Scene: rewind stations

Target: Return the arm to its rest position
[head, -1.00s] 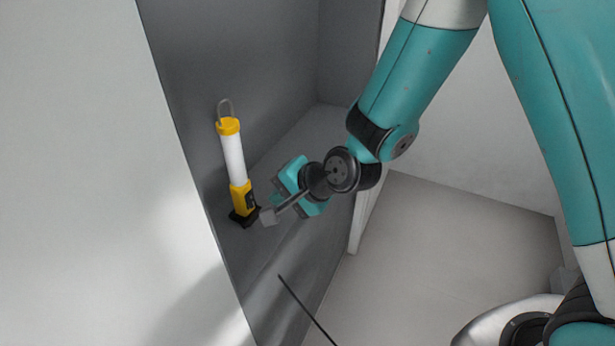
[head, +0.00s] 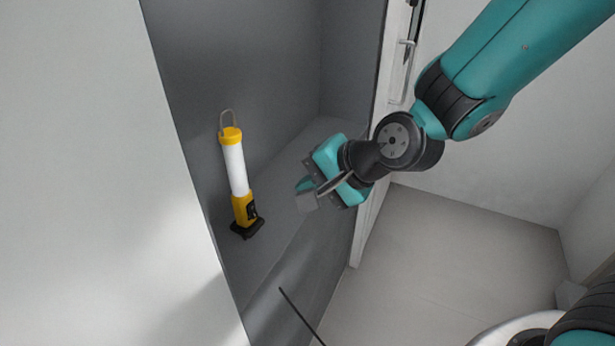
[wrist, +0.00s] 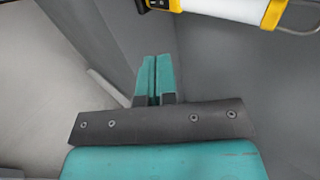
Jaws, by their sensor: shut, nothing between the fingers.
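My gripper (head: 305,186) is at the end of my teal arm, in front of the grey recess and to the right of the lamp. In the wrist view the two teal fingers (wrist: 154,80) lie together with nothing between them. A yellow and white work lamp (head: 236,172) with a wire hook on top stands on the recess floor, on a black foot. A clear gap lies between it and my gripper. Part of the lamp (wrist: 228,8) also shows along the top right of the wrist view.
The grey recess (head: 260,60) has a pale wall (head: 90,170) on its left and a white edge (head: 368,225) on its right, close to my wrist. A thin dark rod (head: 300,315) sticks up at the bottom. Open pale floor (head: 460,240) lies to the right.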

